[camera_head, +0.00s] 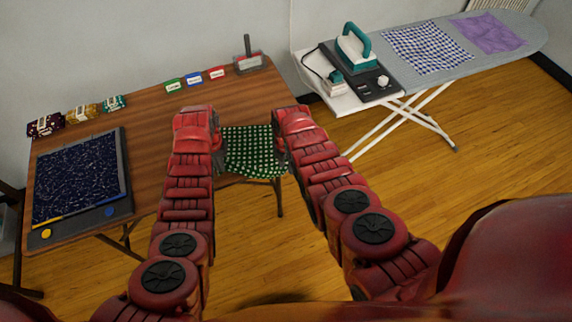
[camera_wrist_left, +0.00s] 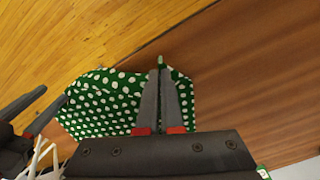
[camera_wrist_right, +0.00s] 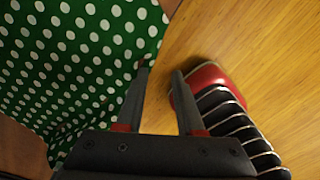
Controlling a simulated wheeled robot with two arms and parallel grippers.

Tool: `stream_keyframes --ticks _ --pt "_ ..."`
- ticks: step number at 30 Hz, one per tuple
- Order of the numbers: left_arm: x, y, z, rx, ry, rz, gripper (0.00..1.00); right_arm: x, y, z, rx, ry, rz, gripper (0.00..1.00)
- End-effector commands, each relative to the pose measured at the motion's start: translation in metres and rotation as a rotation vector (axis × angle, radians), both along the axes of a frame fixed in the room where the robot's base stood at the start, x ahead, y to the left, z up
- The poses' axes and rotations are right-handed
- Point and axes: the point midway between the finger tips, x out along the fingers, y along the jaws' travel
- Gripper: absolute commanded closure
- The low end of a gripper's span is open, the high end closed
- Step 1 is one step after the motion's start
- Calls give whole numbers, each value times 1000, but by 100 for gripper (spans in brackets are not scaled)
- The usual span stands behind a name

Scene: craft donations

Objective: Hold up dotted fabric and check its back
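The dotted fabric (camera_head: 252,150), green with white dots, spans the space between my grippers at the table's front right in the head view. Its lower edge is wavy. My left gripper (camera_head: 219,136) is at its left side; in the left wrist view the fingers (camera_wrist_left: 161,66) are close together with a bit of fabric (camera_wrist_left: 100,105) at the tips. My right gripper (camera_head: 281,150) is beside its right edge; in the right wrist view its fingers (camera_wrist_right: 161,70) stand apart with floor showing between them, and the fabric (camera_wrist_right: 75,60) lies to the left. The fabric's back cannot be made out.
The wooden table (camera_head: 150,133) holds a dark blue speckled cloth on a board (camera_head: 80,180), small fabric bundles (camera_head: 82,113), several coloured labels (camera_head: 194,79) and a grey holder (camera_head: 249,62). An ironing board (camera_head: 465,62) with a teal iron (camera_head: 354,47) stands at right.

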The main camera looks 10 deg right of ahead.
Motion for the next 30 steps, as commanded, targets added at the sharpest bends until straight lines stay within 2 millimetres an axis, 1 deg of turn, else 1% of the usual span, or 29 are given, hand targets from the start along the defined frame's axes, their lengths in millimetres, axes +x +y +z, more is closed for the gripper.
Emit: stream_keyframes --ticks 1,24,25,29,30 --pt "0 0 0 0 0 0 100 9 6 5 10 -26 5 25" --pt "0 0 0 0 0 0 100 15 10 10 16 -43 7 25" --pt "0 0 0 0 0 0 100 15 10 10 16 -44 7 72" --pt "0 0 0 0 0 0 100 13 8 9 13 -36 6 49" --pt "0 0 0 0 0 0 100 12 8 8 12 -33 6 41"
